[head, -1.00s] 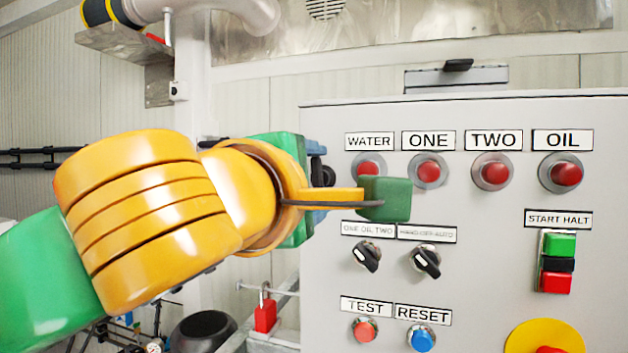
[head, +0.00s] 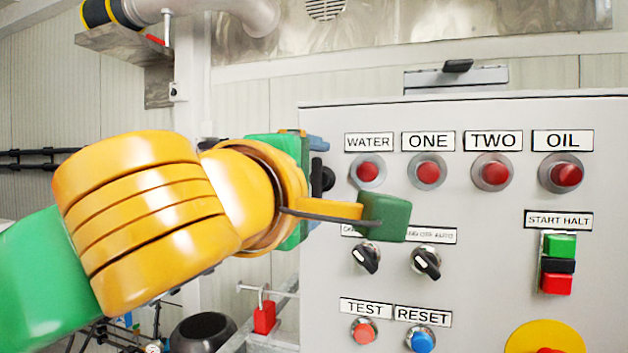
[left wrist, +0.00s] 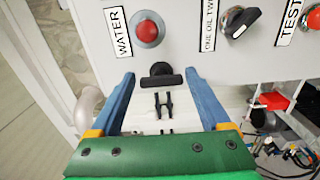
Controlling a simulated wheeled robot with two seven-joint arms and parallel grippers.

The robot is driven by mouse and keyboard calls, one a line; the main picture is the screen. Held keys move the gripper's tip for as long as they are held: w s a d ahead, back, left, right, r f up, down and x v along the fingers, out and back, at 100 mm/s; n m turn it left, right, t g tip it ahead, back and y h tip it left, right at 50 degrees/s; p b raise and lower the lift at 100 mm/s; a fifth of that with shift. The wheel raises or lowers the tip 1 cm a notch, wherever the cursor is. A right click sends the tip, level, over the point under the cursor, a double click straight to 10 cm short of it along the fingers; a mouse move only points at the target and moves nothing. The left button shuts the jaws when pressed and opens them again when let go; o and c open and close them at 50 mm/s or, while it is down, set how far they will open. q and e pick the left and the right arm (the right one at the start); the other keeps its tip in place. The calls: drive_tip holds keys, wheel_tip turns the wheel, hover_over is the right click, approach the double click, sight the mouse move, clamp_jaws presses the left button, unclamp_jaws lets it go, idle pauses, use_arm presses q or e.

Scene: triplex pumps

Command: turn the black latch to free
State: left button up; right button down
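A black T-shaped latch (left wrist: 161,77) sits on the near edge of the grey cabinet in the left wrist view. It lies crosswise between the tips of my left gripper (left wrist: 159,80), whose two blue fingers are wide apart, one on each side of it. I see no finger closed on it. In the head view my left gripper (head: 317,150) is at the cabinet's left edge, mostly hidden behind my yellow wrist. A dark knob shape (head: 327,178) shows beside it there, probably the latch. My right gripper is in neither view.
The cabinet front (head: 480,220) carries several red lamps, two black selector knobs (head: 366,258), TEST and RESET buttons, and a START HALT switch (head: 558,264). A green block on my left wrist hangs in front of the panel. A red padlock (head: 265,318) hangs below left.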

use_arm(q)
drive_tip(key=shift+w, duration=0.1)
drive_tip(key=shift+s+f+b, duration=0.2)
drive_tip(key=shift+s+b, duration=0.15)
drive_tip(key=shift+b, duration=0.05)
drive_tip(key=b+v, duration=0.2)
drive_tip(key=v, duration=0.4)
drive_tip(key=shift+s+a+r+b, duration=0.15)
drive_tip(key=shift+s+b, duration=0.05)
drive_tip(key=shift+b, duration=0.2)
